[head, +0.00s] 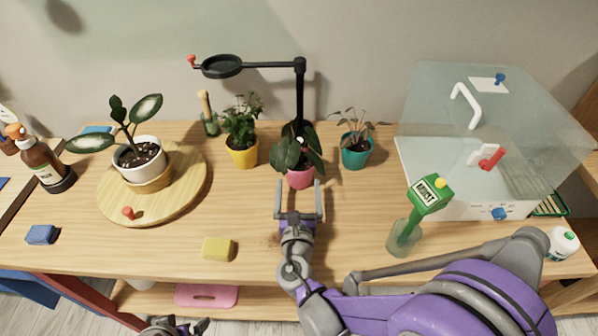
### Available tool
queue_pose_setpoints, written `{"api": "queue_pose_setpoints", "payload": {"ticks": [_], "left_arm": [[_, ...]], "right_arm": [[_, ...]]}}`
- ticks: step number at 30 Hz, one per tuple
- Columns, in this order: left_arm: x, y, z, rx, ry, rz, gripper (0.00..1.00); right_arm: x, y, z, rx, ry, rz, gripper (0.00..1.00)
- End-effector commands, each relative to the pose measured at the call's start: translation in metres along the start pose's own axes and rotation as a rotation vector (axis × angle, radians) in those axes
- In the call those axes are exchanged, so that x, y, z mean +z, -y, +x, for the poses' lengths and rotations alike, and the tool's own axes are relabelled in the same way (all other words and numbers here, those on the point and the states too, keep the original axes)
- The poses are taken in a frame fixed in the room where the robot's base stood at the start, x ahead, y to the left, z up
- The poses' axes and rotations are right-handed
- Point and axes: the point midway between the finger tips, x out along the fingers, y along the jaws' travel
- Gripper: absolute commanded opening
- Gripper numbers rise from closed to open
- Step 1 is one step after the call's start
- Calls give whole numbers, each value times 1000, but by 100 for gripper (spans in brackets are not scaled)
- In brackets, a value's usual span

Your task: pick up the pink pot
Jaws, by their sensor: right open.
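The pink pot (300,178) stands upright on the wooden table near the middle, with a dark-leaved plant (297,149) in it. My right gripper (298,187) is open just in front of the pot, its two fingers pointing toward it. The fingers appear on either side of the pot's front; I cannot tell whether they touch it. My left gripper (174,327) shows only partly at the bottom edge, below the table's front, and its jaws cannot be made out.
A yellow pot (242,157) and a teal pot (356,157) flank the pink one. A black magnifier stand (300,85) rises behind it. A green moisture meter (430,193) stands right of my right gripper. A yellow sponge (218,249) lies front left.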

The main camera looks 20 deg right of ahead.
Motion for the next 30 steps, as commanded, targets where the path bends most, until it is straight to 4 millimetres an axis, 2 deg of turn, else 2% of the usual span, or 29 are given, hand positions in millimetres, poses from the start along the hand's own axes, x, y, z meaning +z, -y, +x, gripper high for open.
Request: {"api": "queue_pose_setpoints", "payload": {"ticks": [6,14,21,24,30], "left_arm": [[-2,0,-3,0,-1,0,100],[-2,0,-4,0,-2,0,100],[-4,0,-6,0,-2,0,100],[-4,0,-7,0,-3,0,100],[-4,0,-7,0,-2,0,100]], "right_arm": [[2,1,35,-4,0,0,100],[1,1,57,-2,0,1,100],[2,1,93,-3,0,1,100],[1,1,100,-2,0,1,100],[1,1,100,-1,0,1,98]]}}
